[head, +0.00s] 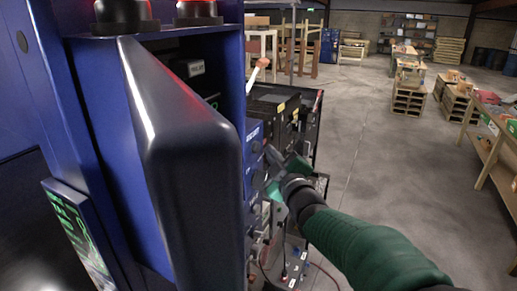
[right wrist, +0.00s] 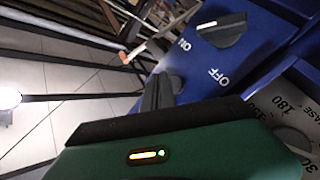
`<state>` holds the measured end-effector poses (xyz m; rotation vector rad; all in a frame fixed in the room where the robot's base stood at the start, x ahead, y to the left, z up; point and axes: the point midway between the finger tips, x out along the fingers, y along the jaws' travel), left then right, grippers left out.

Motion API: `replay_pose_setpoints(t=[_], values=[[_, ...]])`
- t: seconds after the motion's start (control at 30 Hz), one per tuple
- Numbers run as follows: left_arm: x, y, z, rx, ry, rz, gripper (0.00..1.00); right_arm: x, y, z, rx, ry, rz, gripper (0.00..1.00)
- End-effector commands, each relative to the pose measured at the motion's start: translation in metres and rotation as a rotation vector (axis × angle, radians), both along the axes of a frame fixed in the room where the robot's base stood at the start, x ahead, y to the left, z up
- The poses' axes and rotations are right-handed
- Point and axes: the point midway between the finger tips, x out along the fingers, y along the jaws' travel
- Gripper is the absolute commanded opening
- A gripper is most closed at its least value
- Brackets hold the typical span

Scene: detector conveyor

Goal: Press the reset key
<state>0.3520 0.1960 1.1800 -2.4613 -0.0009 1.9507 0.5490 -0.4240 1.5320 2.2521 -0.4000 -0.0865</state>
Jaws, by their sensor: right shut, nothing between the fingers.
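My right gripper (head: 274,158) is shut and empty, in front of the dark blue control panel (head: 253,178) on the side of the machine. In the right wrist view its dark fingers (right wrist: 158,88) are together, beside a blue panel with a dark rotary switch (right wrist: 224,32) marked ON and OFF. I cannot tell whether the fingers touch the panel. A dial with printed numbers (right wrist: 290,138) is partly hidden by the gripper body. I cannot make out a key marked reset in either view. My left gripper is not in view.
A large dark rounded housing (head: 190,160) fills the near left and hides part of the panel. Red lamps (head: 198,10) top the blue cabinet. A lever with an orange tip (head: 259,66) stands behind. The floor (head: 370,170) to the right is clear, with a wooden bench (head: 490,150) beyond.

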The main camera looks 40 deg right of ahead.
Motion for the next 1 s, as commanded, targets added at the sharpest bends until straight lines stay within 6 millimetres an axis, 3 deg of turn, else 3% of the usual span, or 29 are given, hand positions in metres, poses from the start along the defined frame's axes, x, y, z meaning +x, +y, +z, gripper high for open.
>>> replay_pose_setpoints(t=[1.0], values=[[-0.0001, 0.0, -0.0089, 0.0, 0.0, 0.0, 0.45, 0.0065, 0.0049, 0.0016, 0.0, 0.0, 0.0, 0.0]])
